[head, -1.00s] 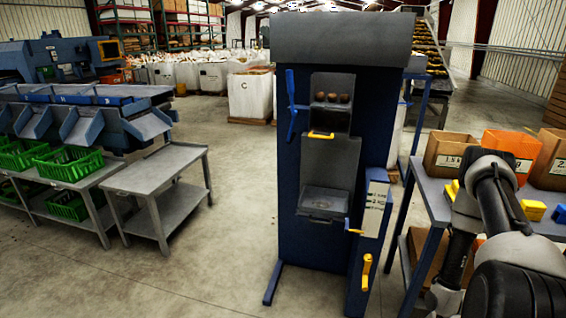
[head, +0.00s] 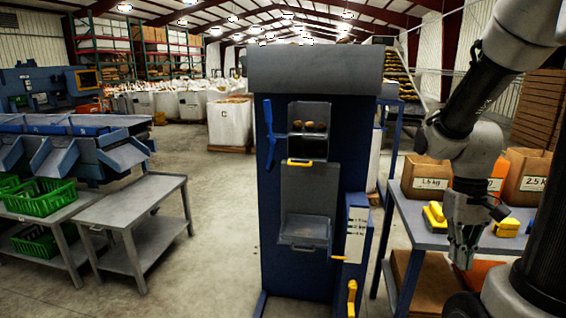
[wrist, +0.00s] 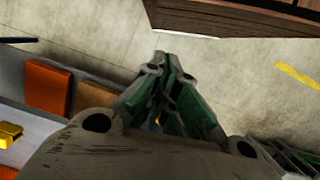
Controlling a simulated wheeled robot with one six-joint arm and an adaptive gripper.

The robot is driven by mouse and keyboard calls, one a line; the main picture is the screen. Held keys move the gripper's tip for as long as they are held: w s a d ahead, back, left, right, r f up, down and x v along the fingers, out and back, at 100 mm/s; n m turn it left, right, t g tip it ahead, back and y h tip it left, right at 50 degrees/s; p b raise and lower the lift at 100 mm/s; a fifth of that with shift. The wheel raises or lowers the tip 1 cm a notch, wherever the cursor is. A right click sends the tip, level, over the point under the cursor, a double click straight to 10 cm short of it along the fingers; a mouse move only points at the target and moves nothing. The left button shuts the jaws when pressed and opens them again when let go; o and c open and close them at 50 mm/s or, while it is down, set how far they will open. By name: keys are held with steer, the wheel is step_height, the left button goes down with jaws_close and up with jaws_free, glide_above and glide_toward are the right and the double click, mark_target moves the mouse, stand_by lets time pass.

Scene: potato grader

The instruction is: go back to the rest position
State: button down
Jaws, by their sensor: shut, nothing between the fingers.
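My gripper (head: 465,258) hangs pointing down in front of the blue side table at the right of the head view, with my arm folded above it. In the wrist view its green-padded fingers (wrist: 168,75) come together at the tips, with nothing between them. It touches no object that I can see.
A blue grader machine (head: 340,120) with potatoes in its upper window stands in the middle. The side table (head: 408,232) bears labelled boxes (head: 424,173) and yellow items (head: 507,227). A grey bench (head: 130,205) and green crates (head: 42,198) are at left. Floor (head: 215,210) is clear between.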

steer(key=s+a+r+n+t, duration=0.1)
steer(key=a+r+t, duration=0.2)
steer(key=r, duration=0.3)
steer(key=s+a+r+n+t, duration=0.1)
steer(key=s+a+r+t, duration=0.1)
steer(key=r, duration=0.5)
steer(key=shift+a+r+t, duration=0.25)
steer(key=shift+a+t, duration=0.2)
steer(key=shift+t, duration=0.45)
